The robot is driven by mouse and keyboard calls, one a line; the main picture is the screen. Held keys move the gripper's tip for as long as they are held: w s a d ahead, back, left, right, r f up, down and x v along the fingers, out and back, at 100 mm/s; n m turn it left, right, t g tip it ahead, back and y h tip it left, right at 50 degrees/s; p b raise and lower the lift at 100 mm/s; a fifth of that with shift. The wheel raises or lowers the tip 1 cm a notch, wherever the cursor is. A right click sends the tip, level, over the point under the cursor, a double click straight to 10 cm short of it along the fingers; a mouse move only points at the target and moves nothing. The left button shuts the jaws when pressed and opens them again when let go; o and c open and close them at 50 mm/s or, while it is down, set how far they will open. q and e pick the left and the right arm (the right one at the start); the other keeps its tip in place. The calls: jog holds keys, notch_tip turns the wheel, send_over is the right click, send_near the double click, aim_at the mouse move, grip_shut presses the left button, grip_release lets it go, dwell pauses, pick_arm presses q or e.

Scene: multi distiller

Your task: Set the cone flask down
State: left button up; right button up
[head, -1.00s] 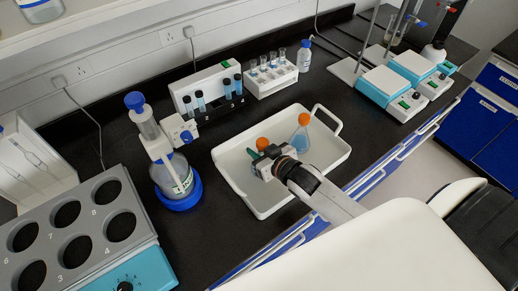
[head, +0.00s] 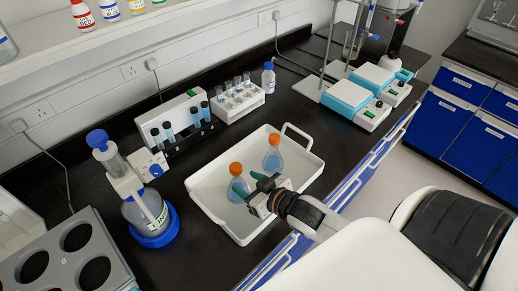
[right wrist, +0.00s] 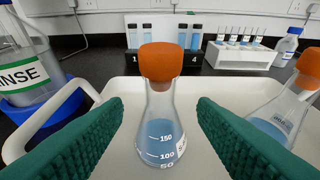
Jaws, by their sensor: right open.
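A cone flask (head: 235,187) with blue liquid and an orange stopper stands upright in the white tray (head: 213,208). It also shows in the right wrist view (right wrist: 160,125), in the middle, a little beyond the fingertips. My right gripper (head: 249,183) is open, with its green finger pads on either side of the flask's front and clear gaps to the glass. A second cone flask (head: 273,156) with an orange stopper stands in the tray farther back and right; part of it shows at the right of the right wrist view (right wrist: 285,113). My left gripper is not in view.
A rinse bottle (head: 146,214) on a blue base stands left of the tray. Vial racks (head: 180,128) (head: 238,99) stand behind it. A grey several-hole block (head: 55,258) is at lower left, stirrer plates (head: 362,92) at back right.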

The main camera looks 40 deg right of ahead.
jog(key=v, duration=0.4)
jog(key=shift+s+r, duration=0.2)
jog(key=shift+s, duration=0.15)
